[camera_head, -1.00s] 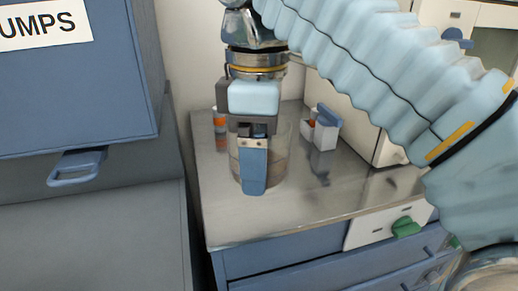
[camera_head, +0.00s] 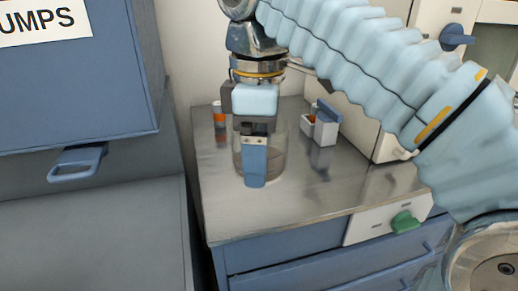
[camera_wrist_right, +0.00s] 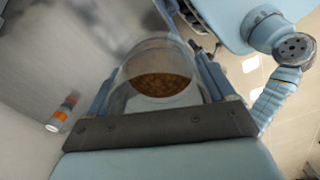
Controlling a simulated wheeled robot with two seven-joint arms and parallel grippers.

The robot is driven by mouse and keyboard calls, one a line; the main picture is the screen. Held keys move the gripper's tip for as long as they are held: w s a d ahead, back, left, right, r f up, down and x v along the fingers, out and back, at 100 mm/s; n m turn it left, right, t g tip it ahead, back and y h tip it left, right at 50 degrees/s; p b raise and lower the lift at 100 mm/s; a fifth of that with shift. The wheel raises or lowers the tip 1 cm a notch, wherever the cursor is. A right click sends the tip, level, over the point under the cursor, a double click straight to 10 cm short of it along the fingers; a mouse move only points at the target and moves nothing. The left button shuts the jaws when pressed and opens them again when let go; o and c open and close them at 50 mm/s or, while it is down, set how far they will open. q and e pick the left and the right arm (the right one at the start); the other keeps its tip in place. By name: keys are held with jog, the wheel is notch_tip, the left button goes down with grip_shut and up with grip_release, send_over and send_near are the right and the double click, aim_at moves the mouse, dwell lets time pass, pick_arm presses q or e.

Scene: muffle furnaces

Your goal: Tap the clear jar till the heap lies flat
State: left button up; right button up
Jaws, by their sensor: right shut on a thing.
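The clear jar (camera_head: 278,151) is upright over the metal counter, partly hidden behind my right gripper's near finger. My right gripper (camera_head: 254,160) points down and is shut around the jar, one finger on its near side. I cannot tell whether the jar's base touches the counter. In the right wrist view the jar (camera_wrist_right: 150,52) sits between the two fingers of my right gripper (camera_wrist_right: 158,95). A brown, grainy heap (camera_wrist_right: 165,87) shows through its wall; its surface shape is hard to judge. My left gripper is not in view.
On the counter (camera_head: 320,190), an orange-and-white bottle (camera_head: 220,115) stands behind left of the jar, and a small white box (camera_head: 326,128) behind right. A pale furnace (camera_head: 395,135) stands to the right. A blue cabinet (camera_head: 80,100) is on the left. The counter's front is clear.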

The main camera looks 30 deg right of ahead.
jog(key=shift+w+d+f+p, duration=0.15)
jog(key=shift+w+d+f, duration=0.45)
jog(key=shift+w+f, duration=0.3)
jog(key=shift+w+d+f+p, duration=0.2)
jog(key=shift+w+d+f, duration=0.5)
jog(key=shift+w, duration=0.4)
jog(key=shift+w+d+f+p, duration=0.15)
jog(key=shift+w+d+f, duration=0.35)
jog(key=shift+w+f, duration=0.45)
jog(key=shift+w+d+f, duration=0.6)
jog(key=shift+w+f, duration=0.2)
jog(key=shift+w, duration=0.2)
jog(key=shift+w+d+f, duration=0.6)
jog(key=shift+w+f, duration=0.15)
jog(key=shift+w, duration=0.2)
notch_tip(320, 180, down, 4)
jog(key=b, duration=0.3)
jog(key=shift+r+p, duration=0.45)
jog(key=shift+r, duration=0.05)
jog(key=shift+c, duration=0.8)
notch_tip(320, 180, up, 2)
jog(key=shift+p, duration=1.05)
jog(key=shift+r, duration=0.8)
